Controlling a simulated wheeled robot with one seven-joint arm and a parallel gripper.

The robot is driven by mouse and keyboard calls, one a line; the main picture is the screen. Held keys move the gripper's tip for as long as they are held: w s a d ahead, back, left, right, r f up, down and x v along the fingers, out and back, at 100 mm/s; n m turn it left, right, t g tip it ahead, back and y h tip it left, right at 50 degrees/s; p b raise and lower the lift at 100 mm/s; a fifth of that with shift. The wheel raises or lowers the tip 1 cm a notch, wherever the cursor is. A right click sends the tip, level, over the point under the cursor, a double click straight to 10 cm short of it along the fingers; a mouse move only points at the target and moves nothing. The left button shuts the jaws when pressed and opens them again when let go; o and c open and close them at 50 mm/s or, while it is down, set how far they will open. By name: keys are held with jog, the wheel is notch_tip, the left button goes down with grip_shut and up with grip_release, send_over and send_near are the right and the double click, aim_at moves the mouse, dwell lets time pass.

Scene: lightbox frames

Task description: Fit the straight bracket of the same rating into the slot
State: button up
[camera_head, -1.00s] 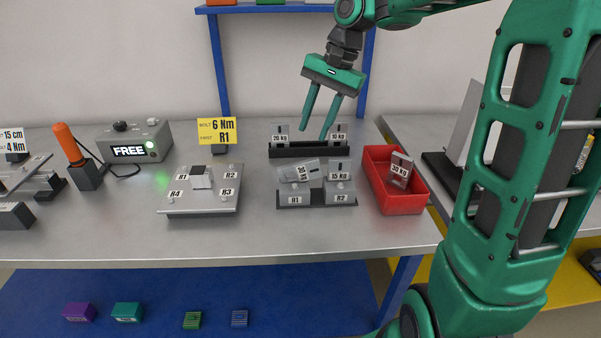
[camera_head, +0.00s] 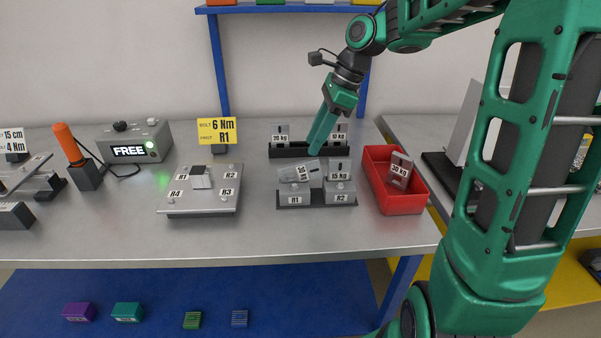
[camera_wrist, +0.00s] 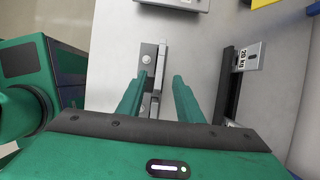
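My gripper (camera_head: 317,145) is above the bench, between the rear rack and the two-slot base in the head view. Its fingers are apart and empty in the wrist view (camera_wrist: 158,95). The dark rack (camera_head: 292,152) holds a 20 kg bracket (camera_head: 280,132) at left and a 10 kg bracket (camera_head: 338,131) at right, partly near my fingers. The base (camera_head: 318,203) has slots R1 and R2. A tilted bracket (camera_head: 300,172), apparently marked 30 kg, is at R1. A 15 kg bracket (camera_head: 339,170) stands upright at R2. In the wrist view, the base (camera_wrist: 149,52) lies beyond my fingertips.
A red bin (camera_head: 412,202) at right holds a bracket (camera_head: 401,168) apparently marked 30 kg. At left are a bolt plate (camera_head: 200,205), a yellow 6 Nm sign (camera_head: 217,131), an orange-handled tool (camera_head: 68,142) and a box reading FREE (camera_head: 158,140). The front bench strip is clear.

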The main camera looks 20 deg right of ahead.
aim_at(304, 162)
jog(key=shift+x, duration=3.45)
grip_shut()
